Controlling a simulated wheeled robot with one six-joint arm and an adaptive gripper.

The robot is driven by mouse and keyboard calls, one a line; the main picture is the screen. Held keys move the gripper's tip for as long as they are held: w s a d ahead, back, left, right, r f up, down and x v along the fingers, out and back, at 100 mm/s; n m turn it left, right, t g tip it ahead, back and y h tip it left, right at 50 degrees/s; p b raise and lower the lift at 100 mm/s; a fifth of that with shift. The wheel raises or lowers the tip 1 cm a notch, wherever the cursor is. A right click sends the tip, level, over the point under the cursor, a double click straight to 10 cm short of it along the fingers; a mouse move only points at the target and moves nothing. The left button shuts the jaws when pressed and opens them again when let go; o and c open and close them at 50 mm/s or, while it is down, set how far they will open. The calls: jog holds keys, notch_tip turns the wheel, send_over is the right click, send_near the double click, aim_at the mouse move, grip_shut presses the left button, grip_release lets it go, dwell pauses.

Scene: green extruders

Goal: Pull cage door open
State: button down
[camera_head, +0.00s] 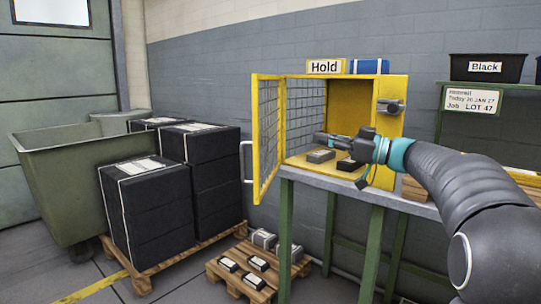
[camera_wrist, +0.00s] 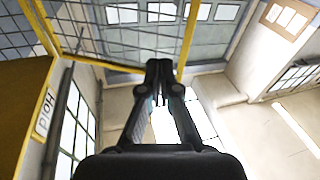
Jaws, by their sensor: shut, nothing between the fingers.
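The yellow cage (camera_head: 392,90) stands on a green-legged bench. Its mesh door (camera_head: 267,130) is swung open at the left, with a pale handle (camera_head: 245,161) on its outer edge. My gripper (camera_head: 319,136) is in front of the open cage, to the right of the door and apart from the handle. In the wrist view my gripper (camera_wrist: 159,66) is shut and empty. Its fingertips appear close to a yellow frame bar (camera_wrist: 188,38) beside wire mesh; I cannot tell whether they touch.
Small grey and dark blocks (camera_head: 320,156) lie on the cage floor. A Hold sign (camera_head: 325,66) and a blue box (camera_head: 369,66) sit on top. Black stacks (camera_head: 150,210), a green bin (camera_head: 62,180) and a low pallet (camera_head: 224,272) occupy the floor at left.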

notch_tip(320, 180, down, 4)
jog(key=s+n+g, duration=0.1)
jog(key=g, duration=0.3)
send_near(259, 153)
jog(key=a, duration=0.4)
jog(key=w+a, duration=0.1)
jog(key=a, duration=0.2)
jog(key=shift+w, duration=0.15)
